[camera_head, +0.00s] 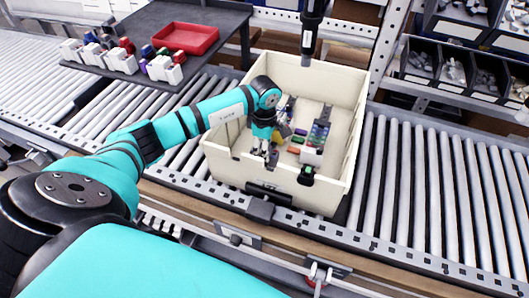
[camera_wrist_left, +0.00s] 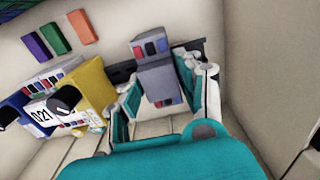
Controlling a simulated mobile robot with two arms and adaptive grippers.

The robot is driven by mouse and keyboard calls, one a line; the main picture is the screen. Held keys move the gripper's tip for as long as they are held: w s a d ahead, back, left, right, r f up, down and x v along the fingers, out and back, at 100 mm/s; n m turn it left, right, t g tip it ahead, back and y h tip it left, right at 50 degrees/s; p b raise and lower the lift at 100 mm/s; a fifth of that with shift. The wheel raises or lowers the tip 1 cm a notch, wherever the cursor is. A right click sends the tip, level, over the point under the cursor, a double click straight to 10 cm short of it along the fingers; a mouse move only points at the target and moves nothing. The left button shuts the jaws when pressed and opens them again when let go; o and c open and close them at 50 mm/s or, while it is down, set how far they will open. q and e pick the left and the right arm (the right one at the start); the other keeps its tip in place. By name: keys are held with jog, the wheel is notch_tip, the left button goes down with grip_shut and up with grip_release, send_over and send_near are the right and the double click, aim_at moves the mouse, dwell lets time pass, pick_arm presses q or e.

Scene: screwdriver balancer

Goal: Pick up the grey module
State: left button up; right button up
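The grey module (camera_wrist_left: 157,72), with red and blue patches on its faces, stands in the left wrist view between the two fingers of my left gripper (camera_wrist_left: 160,95). The fingers lie along both its sides, very close to it; whether they touch or press on it I cannot tell. In the head view my left gripper (camera_head: 264,150) points down inside the cream bin (camera_head: 228,168), near its front left. There the arm and gripper mostly hide the grey module. My right gripper is not in view.
Beside the gripper are a yellow part (camera_wrist_left: 93,88) and a white part marked 021 (camera_wrist_left: 45,112). Orange, green and purple blocks (camera_wrist_left: 55,37) lie apart. The bin walls rise around the gripper. A dark tool (camera_head: 310,35) hangs over the bin's back edge. Roller conveyor (camera_head: 440,185) lies right.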

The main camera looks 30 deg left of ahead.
pick_arm(q)
grip_shut()
jog(key=shift+r, duration=0.1)
notch_tip(320, 180, up, 9)
jog(key=shift+r+b, duration=0.1)
jog(key=shift+b, duration=0.9)
notch_tip(320, 180, up, 9)
jog(key=p, duration=0.5)
jog(key=shift+r, duration=0.15)
